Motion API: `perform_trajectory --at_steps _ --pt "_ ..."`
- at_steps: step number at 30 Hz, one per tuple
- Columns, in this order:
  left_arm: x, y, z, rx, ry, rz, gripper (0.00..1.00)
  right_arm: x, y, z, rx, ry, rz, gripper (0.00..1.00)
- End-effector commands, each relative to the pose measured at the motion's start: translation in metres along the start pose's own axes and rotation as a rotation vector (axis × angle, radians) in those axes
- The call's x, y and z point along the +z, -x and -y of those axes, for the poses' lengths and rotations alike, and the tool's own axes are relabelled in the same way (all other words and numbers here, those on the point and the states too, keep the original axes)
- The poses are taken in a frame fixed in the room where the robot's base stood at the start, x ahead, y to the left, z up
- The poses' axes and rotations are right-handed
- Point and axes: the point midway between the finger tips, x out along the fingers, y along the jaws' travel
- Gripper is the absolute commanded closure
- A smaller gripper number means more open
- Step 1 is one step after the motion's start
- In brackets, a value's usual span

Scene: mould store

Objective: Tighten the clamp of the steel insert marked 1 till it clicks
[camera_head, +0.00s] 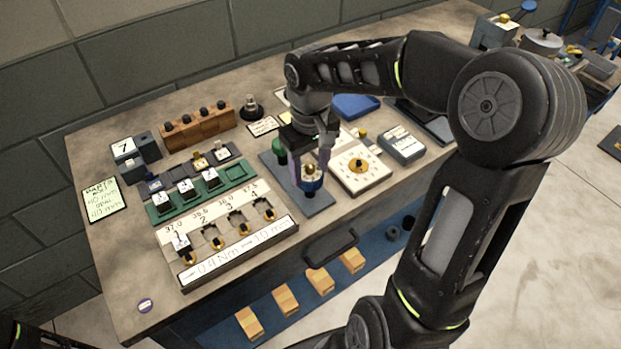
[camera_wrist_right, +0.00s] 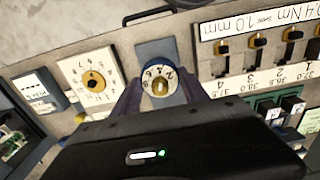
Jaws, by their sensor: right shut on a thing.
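My right gripper (camera_head: 313,168) is shut on a blue driver with a numbered dial and a brass centre (camera_head: 311,184). The dial faces the wrist camera between the fingers (camera_wrist_right: 158,84). The driver is over a grey-blue pad (camera_head: 318,205); I cannot tell whether it touches it. A steel insert with a white top (camera_head: 182,243) sits in the leftmost place of the pale fixture (camera_head: 225,262), by the 37.0 label; its mark is too small to read surely. A brass-ended clamp (camera_head: 191,259) is in front of it. My left gripper is out of view.
A green tray (camera_head: 163,211) holds several white-topped inserts behind the fixture. A green-topped thing (camera_head: 280,150) stands close behind the driver. A white dial plate (camera_head: 360,168) lies to its right.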

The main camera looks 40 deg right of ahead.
Motion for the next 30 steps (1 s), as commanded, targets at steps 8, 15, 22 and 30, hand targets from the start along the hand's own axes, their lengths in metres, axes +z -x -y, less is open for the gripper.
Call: perform_trajectory --at_steps 8,15,22,30 --pt "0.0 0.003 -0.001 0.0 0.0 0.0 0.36 0.0 0.004 0.0 0.0 0.0 -0.001 0.9" --pt "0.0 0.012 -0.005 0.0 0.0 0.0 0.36 -0.001 0.017 0.0 0.001 0.0 -0.003 0.9" --pt "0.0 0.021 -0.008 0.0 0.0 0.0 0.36 -0.001 0.029 0.0 0.001 0.0 -0.002 0.9" --pt "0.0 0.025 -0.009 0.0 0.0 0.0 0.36 0.0 0.036 0.0 0.0 0.0 -0.001 0.9"
